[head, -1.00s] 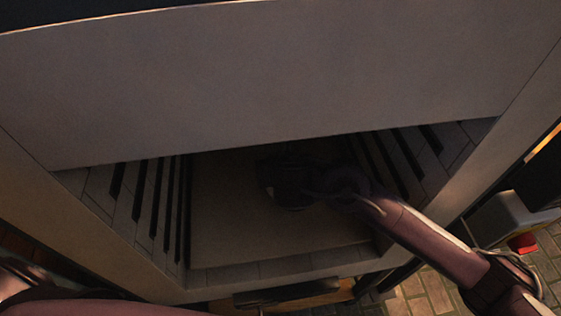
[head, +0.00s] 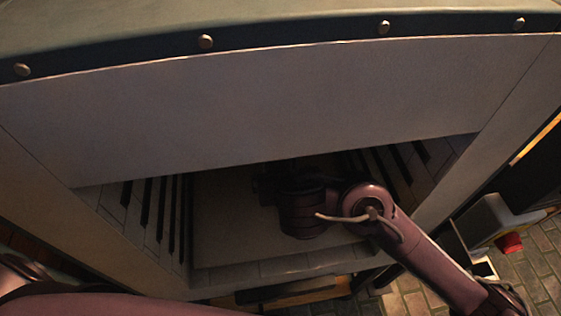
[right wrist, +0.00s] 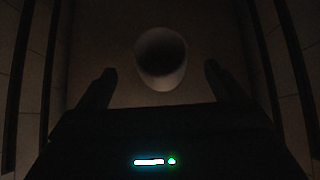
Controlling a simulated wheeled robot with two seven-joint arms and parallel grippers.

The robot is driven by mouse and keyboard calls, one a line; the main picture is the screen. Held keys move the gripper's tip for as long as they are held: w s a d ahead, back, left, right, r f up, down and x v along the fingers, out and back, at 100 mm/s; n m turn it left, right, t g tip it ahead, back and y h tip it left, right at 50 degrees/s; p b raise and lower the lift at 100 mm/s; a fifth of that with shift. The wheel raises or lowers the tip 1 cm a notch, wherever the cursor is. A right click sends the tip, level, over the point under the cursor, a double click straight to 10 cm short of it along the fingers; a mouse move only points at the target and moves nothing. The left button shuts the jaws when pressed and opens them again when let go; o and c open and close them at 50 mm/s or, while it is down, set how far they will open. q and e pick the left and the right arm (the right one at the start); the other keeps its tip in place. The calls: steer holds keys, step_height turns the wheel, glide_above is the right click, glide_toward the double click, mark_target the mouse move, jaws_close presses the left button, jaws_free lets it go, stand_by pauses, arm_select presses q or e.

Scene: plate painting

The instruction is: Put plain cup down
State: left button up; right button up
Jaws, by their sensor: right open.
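The plain cup (right wrist: 161,72) is pale and stands on the floor of the dark kiln-like chamber, seen in the right wrist view from above its open mouth. My right gripper (right wrist: 158,80) is open, its two dark fingers apart on either side, with the cup slightly beyond the fingertips and clear of both. In the head view my right arm reaches into the chamber, and its fingers and the cup are hidden there. My left gripper is not in view; only part of the left arm shows at the lower left.
The chamber floor (head: 225,225) is pale and flat. Slotted side walls (head: 150,215) flank it, and a wide front panel (head: 270,110) hangs over the opening. A box with a red button (head: 509,243) stands at the right.

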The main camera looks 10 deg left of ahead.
steer(key=v, duration=0.3)
steer(key=shift+s+p, duration=0.1)
steer(key=shift+p, duration=0.3)
